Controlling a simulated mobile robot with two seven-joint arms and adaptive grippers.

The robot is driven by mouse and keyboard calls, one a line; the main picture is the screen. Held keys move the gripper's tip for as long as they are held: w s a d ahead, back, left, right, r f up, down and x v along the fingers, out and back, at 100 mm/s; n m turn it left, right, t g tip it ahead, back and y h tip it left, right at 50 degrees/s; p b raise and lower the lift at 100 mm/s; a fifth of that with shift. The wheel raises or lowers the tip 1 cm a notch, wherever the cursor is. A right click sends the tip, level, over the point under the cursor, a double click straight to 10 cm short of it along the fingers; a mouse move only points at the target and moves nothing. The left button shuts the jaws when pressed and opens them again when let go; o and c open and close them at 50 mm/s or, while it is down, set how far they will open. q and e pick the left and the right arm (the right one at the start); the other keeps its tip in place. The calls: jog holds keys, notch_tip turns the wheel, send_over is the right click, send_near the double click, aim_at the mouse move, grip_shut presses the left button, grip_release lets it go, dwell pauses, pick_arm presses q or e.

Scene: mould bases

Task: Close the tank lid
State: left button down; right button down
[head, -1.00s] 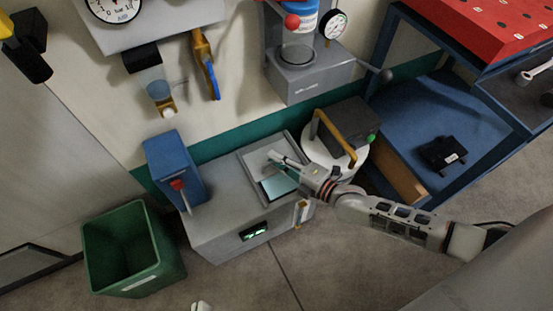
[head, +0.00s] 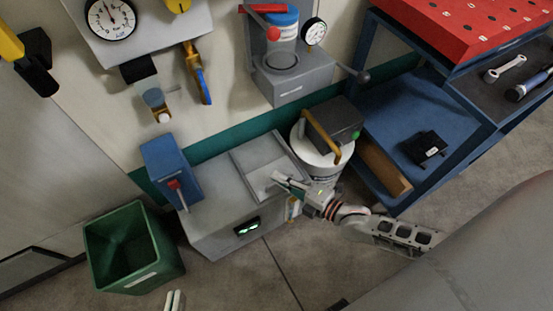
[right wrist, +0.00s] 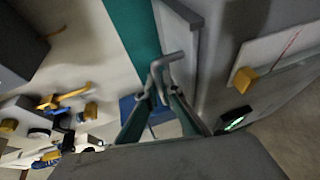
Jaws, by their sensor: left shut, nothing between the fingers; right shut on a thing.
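The grey tank (head: 212,215) stands on the floor against the wall, with a lit green display on its front. Its grey lid (head: 258,165) lies in the frame on top, and no pale blue opening shows. My right gripper (head: 281,181) is at the front right part of the lid, shut on its handle. In the right wrist view the bent grey lid handle (right wrist: 168,62) sits between the fingertips of my right gripper (right wrist: 160,90). My left gripper (head: 175,301) is shut and empty at the bottom edge, away from the tank.
A blue box with a red switch (head: 165,172) stands at the tank's left. A green bin (head: 130,250) is further left. A white drum (head: 322,165) with a dark unit and an orange handle stands close at the right. A blue cart (head: 380,130) is beyond it.

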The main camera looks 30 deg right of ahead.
jog(key=shift+s+f, duration=0.15)
jog(key=shift+s, duration=0.05)
jog(key=c, duration=2.5)
grip_release()
jog(key=shift+s, duration=0.1)
jog(key=shift+s+d, duration=0.1)
jog(key=v, duration=1.1)
jog(key=shift+s+d+r, duration=0.15)
jog(key=shift+s+r, duration=0.15)
jog(key=shift+s, duration=0.05)
